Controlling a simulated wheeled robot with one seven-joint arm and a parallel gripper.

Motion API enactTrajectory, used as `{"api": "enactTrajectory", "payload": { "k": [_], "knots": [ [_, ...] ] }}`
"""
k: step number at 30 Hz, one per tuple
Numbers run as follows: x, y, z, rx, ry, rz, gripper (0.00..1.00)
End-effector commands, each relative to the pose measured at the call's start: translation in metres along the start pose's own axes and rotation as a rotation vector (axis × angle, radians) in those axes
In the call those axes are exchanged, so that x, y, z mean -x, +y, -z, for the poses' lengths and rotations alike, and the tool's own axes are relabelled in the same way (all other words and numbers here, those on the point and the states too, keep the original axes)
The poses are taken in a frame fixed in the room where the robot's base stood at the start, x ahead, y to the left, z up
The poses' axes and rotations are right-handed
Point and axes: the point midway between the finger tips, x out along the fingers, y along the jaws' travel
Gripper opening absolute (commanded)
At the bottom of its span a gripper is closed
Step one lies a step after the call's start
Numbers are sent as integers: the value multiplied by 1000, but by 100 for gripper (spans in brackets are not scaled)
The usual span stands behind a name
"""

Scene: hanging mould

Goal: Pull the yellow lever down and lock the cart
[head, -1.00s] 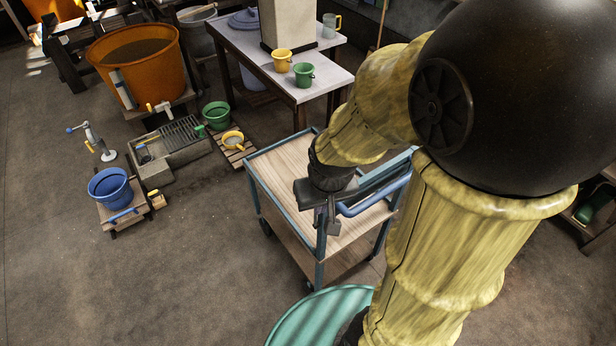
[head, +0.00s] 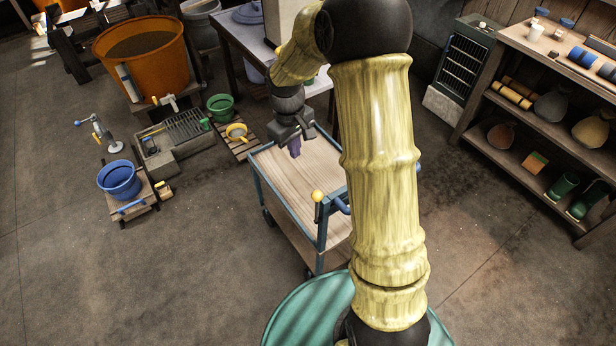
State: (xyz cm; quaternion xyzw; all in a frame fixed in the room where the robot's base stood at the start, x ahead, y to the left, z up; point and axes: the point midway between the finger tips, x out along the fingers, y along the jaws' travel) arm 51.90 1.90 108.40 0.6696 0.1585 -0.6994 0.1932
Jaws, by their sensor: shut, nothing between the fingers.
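The cart (head: 285,185) has a wooden top with blue rails and stands in front of me. A yellow knob (head: 318,196) on a short dark stem shows at its near corner, beside the blue push handle (head: 342,206). I take this knob to be the lever; it sits at the top of the corner post and its stem looks upright. My gripper (head: 294,150) points down over the far part of the cart top, apart from the knob. My arm hides part of the handle and the cart's right side.
A table (head: 238,30) stands behind the cart. A small pallet with a yellow pan (head: 237,131) and a green bucket (head: 220,106) are to its left. A blue bucket (head: 119,179) stands further left. Shelves (head: 525,100) line the right. The floor at front left is clear.

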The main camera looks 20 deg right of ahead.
Motion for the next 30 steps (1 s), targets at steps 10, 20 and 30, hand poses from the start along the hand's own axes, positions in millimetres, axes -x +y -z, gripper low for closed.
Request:
{"api": "enactTrajectory", "payload": {
  "k": [10, 20, 30],
  "knots": [
    [-2, 0, 0, 0, -1, 0, 0],
    [-37, 0, -1, 0, -5, 2, 0],
    [-94, 0, -1, -1, -5, 2, 0]
  ]
}}
